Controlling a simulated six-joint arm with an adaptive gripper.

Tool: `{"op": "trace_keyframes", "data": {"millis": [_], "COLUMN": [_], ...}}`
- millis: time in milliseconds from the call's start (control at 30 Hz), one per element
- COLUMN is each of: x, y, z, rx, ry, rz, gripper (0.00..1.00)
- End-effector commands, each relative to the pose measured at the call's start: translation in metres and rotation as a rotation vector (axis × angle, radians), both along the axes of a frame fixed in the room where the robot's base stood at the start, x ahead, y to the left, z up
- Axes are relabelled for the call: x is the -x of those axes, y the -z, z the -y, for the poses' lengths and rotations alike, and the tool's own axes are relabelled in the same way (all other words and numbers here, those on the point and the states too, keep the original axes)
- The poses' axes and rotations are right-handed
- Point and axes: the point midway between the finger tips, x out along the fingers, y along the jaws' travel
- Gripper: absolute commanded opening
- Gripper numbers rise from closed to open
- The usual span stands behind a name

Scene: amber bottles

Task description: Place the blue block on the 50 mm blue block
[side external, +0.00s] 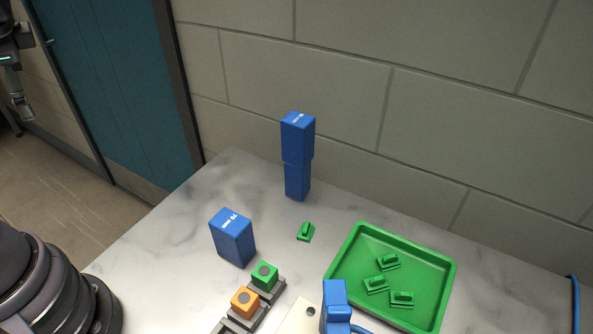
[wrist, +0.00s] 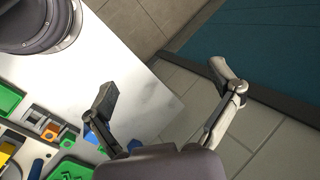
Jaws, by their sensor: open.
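A blue block (side external: 298,137) stands upright on top of another blue block (side external: 297,181) at the back of the marble table. The upper one looks slightly wider and sits squarely; the print on its top is too small to read. A third blue block (side external: 232,238), its top print seeming to read 70, stands apart nearer the front left. My gripper (side external: 20,105) is at the far upper left, well away from the stack. In the wrist view my gripper (wrist: 165,88) has its fingers spread with nothing between them. A blue piece (wrist: 90,137) shows partly hidden beside the left finger.
A green tray (side external: 347,252) holds several green pieces. One loose green piece (side external: 306,232) lies near the stack. A grey rack (side external: 269,301) carries green and orange cubes. A blue upright fixture (side external: 335,300) stands at the front. The wall is close behind the stack.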

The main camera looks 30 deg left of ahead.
Motion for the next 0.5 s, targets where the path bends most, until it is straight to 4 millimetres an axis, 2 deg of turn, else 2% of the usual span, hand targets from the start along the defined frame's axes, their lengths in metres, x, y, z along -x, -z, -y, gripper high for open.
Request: {"op": "trace_keyframes", "data": {"millis": [33,100,200,333,500], "x": [0.009,0.016,0.020,0.021,0.021], "y": [-0.005,-0.012,-0.024,-0.035,-0.038], "z": [0.011,0.029,0.048,0.062,0.066], "rx": [0.121,0.276,0.440,0.555,0.586], "ry": [-0.067,-0.141,-0.211,-0.252,-0.263], "rz": [0.107,0.235,0.384,0.491,0.516], "gripper": [0.90,0.90,0.90,0.90,0.90]}}
